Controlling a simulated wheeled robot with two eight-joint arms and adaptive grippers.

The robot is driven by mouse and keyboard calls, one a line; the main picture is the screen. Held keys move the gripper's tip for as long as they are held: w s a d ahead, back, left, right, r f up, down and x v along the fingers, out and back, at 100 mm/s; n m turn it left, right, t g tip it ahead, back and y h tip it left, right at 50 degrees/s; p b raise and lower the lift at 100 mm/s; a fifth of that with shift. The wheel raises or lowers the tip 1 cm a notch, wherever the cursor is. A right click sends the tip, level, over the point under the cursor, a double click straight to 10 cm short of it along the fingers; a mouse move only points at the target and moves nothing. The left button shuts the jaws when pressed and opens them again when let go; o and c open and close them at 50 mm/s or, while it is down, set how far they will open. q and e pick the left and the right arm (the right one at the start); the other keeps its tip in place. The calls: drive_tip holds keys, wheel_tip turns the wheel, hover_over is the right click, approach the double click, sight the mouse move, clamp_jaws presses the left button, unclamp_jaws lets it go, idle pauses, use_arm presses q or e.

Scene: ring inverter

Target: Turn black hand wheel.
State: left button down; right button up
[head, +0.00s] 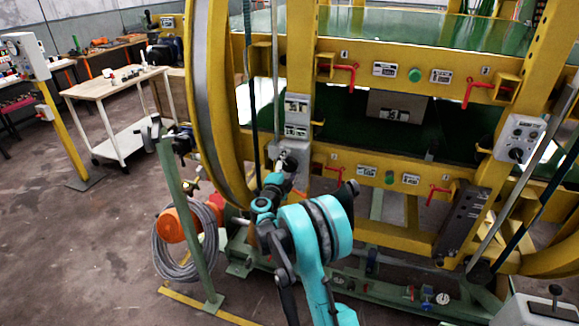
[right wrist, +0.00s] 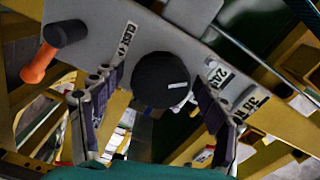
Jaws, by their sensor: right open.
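In the right wrist view, a round black hand wheel (right wrist: 160,82) with a short white mark on its face sits on a grey panel (right wrist: 110,22). My right gripper (right wrist: 158,92) is open, with one finger to the left and one to the right of the wheel. The fingers look apart from it. In the head view, my right gripper (head: 283,178) is in front of a grey box (head: 298,150) on the yellow frame, and the wheel cannot be clearly made out behind it. My left gripper is not in view.
A large yellow ring (head: 202,90) stands left of the box. Red valve handles (head: 344,76) line the yellow beams. A green post (head: 185,225) with coiled grey cable stands left of my arm. An orange-and-black handle (right wrist: 52,50) protrudes beside the panel.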

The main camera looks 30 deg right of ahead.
drive_tip(key=v, duration=1.2)
